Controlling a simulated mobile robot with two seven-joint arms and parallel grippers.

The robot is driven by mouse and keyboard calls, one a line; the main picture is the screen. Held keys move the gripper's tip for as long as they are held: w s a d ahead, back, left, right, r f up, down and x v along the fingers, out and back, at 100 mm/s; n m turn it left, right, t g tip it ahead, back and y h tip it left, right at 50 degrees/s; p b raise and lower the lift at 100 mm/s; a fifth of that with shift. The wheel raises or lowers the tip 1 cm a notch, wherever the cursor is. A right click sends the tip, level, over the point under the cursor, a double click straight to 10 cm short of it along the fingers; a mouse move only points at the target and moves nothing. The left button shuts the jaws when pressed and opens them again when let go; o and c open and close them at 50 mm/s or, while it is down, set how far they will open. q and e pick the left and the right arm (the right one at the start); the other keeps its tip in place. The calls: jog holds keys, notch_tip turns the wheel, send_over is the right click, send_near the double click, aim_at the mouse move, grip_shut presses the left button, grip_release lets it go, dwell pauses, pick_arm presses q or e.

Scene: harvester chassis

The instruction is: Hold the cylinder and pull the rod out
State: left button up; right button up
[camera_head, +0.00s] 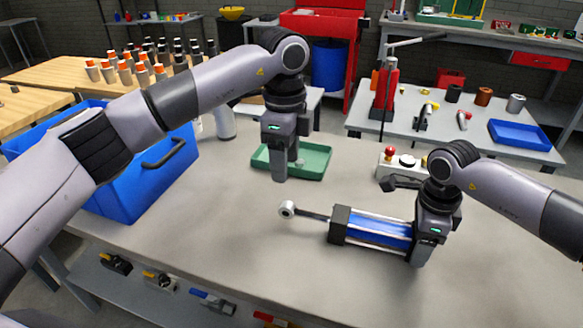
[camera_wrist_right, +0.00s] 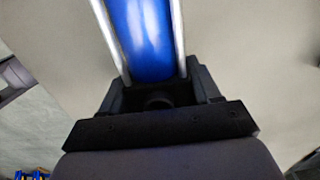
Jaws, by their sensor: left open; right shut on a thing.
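The cylinder (camera_head: 378,233) has a blue barrel, silver tie rods and black end blocks. It lies on the grey bench, and its blue barrel also shows in the right wrist view (camera_wrist_right: 146,38). Its thin rod (camera_head: 313,216) sticks out to the left and ends in a silver eye (camera_head: 287,209). My right gripper (camera_head: 421,256) is shut on the cylinder at its right end block. My left gripper (camera_head: 281,172) is open, above the bench, up and left of the rod eye and apart from it. It partly hides the green tray.
A green tray (camera_head: 316,163) stands behind my left gripper. A blue bin (camera_head: 150,190) is at the left of the bench. A small box with red and black buttons (camera_head: 391,170) sits behind the cylinder. The bench in front of the rod is clear.

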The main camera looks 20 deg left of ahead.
jog(key=o, duration=1.6)
